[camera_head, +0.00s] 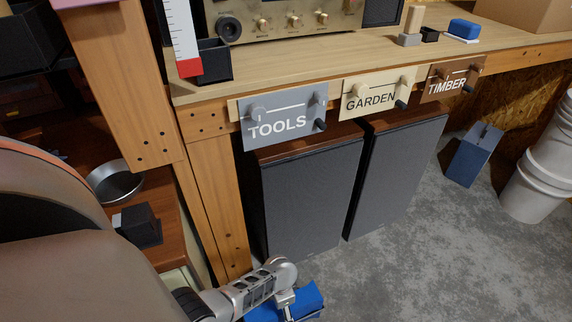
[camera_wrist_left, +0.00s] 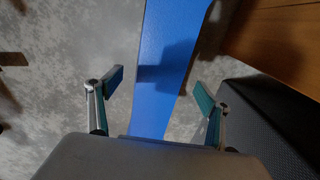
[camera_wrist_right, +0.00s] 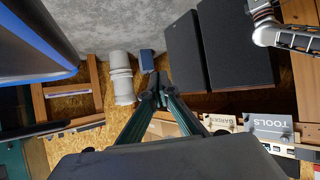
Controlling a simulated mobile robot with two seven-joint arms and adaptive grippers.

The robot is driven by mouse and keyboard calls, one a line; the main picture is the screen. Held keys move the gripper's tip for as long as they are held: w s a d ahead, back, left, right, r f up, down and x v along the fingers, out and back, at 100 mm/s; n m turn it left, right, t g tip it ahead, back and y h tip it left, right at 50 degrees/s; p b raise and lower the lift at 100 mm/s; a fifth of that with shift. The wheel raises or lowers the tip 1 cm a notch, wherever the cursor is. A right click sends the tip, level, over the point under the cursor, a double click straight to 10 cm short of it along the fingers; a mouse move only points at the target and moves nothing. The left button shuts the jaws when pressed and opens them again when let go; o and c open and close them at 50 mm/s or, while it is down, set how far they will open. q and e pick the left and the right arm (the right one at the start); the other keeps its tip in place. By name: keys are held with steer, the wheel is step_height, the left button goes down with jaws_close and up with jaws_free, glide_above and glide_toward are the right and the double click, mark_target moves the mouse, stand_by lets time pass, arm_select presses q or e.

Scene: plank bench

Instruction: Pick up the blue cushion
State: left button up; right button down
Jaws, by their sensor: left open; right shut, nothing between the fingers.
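The blue cushion (camera_head: 306,301) is low at the bottom edge of the head view, partly covered by my left arm. In the left wrist view the blue cushion (camera_wrist_left: 168,45) is a long blue band running between the fingers. My left gripper (camera_wrist_left: 160,86) is open over it, one finger on each side, with visible gaps to the cushion. In the head view the left gripper (camera_head: 285,298) is right at the cushion. My right gripper (camera_wrist_right: 155,92) is shut and empty, away from the cushion; it is outside the head view.
Two dark speakers (camera_head: 312,195) stand under the bench (camera_head: 330,65), close to the cushion. A blue-grey box (camera_head: 473,155) and white buckets (camera_head: 540,170) stand at right. A small blue block (camera_head: 463,28) lies on the bench. Grey floor (camera_head: 400,270) is clear in front.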

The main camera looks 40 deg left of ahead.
arm_select(q)
steer(key=f+b, duration=0.2)
steer(key=f, duration=0.1)
steer(key=f+b, duration=0.1)
steer(key=shift+s+d+f, duration=0.25)
steer(key=shift+f, duration=0.15)
steer(key=shift+w+f, duration=0.1)
steer(key=shift+f, duration=0.1)
steer(key=shift+w, duration=0.2)
steer(key=shift+w+r, duration=0.15)
steer(key=shift+w, duration=0.1)
steer(key=shift+c, duration=0.3)
arm_select(e)
steer(key=a, duration=0.1)
steer(key=a+r+m, duration=0.1)
steer(key=w+a+r+m+y, duration=0.1)
steer(key=shift+a+t, duration=0.2)
steer(key=shift+t, duration=0.1)
arm_select(q)
steer(key=c, duration=1.5)
arm_select(e)
steer(key=shift+f, duration=0.1)
